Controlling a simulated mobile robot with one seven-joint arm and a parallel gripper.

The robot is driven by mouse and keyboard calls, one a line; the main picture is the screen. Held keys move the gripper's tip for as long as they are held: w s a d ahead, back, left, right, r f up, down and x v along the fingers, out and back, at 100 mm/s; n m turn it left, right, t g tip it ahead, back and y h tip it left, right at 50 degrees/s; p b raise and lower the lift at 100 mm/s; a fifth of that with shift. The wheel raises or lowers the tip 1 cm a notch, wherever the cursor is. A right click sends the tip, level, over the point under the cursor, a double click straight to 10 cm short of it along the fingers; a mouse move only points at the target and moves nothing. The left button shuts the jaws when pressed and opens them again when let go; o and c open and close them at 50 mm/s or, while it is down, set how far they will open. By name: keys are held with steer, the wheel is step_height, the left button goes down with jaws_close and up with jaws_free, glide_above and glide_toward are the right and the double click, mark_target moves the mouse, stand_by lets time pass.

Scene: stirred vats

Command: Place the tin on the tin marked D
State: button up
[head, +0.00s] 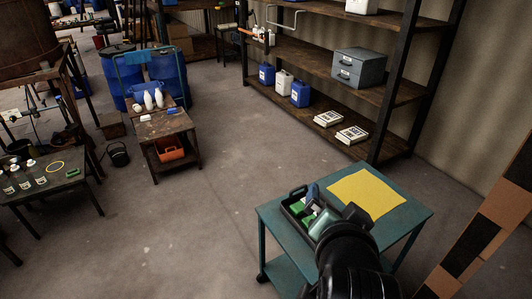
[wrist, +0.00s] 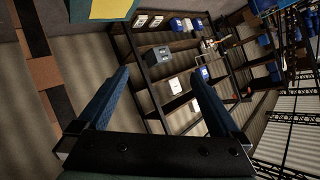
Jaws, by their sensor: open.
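No thing is clearly readable as the tin marked D. In the head view several small containers with pale labels (head: 41,181) stand on the dark low table (head: 75,183) at the left; they may be the tins, but their letters are too small to read. My gripper (wrist: 160,74) is open in the wrist view, its two blue fingers wide apart with nothing between them. It points toward the shelving, far from the dark table. In the head view my arm covers part of the teal cart, and the fingers are hard to make out.
The teal cart (head: 417,214) carries a yellow mat (head: 367,193) and a black tray (head: 298,207) with green things. A wooden stand (head: 165,125) holds white bottles. Shelving (head: 385,95) with canisters and a grey drawer box (head: 359,67) lines the back. The middle floor is clear.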

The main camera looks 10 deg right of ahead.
steer(key=w+a+r+n+t, duration=0.1)
steer(key=a+r+n+t, duration=0.15)
steer(key=r, duration=0.65)
steer(key=w+a+r+n+t, duration=0.15)
steer(key=a+r+t, duration=0.25)
steer(key=r, duration=0.5)
steer(key=s+a+r+n+t+y, duration=0.2)
steer(key=s+a+r+n+t, duration=0.1)
steer(key=r, duration=0.7)
steer(key=s+a+r+n+t+y, duration=0.2)
steer(key=s+a+r+t, duration=0.4)
steer(key=s+r, duration=0.2)
step_height(320, 180, up, 2)
steer(key=shift+a+r+n, duration=0.15)
steer(key=shift+a+n, duration=0.25)
steer(key=shift+s, duration=0.1)
